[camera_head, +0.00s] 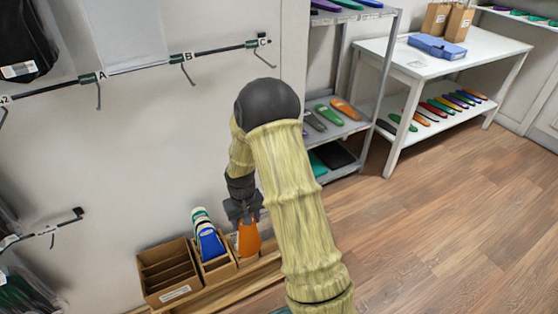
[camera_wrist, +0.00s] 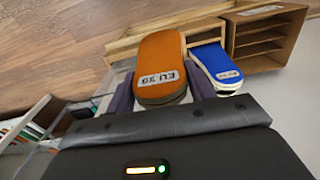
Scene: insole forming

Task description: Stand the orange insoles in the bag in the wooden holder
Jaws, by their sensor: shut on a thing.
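The orange insoles (camera_head: 248,240) are upright in my gripper (camera_head: 243,212), just right of the blue insole in the head view. In the wrist view the orange insoles (camera_wrist: 161,66) show a label reading "EU 39", with my gripper's fingers (camera_wrist: 160,92) on both sides of them. My gripper is shut on them. The wooden holder (camera_head: 214,268) is a row of compartments low by the wall; it also shows in the wrist view (camera_wrist: 125,47). The insoles are over or in its right part; I cannot tell whether they touch its floor. A clear bag cannot be made out.
A blue insole (camera_head: 210,244) and white-green ones (camera_head: 200,219) stand in the compartment to the left. An empty slotted box (camera_head: 166,270) is further left. Hooks on rails (camera_head: 186,68) stick out from the wall. A grey shelf (camera_head: 340,128) and white table (camera_head: 430,62) stand at the right.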

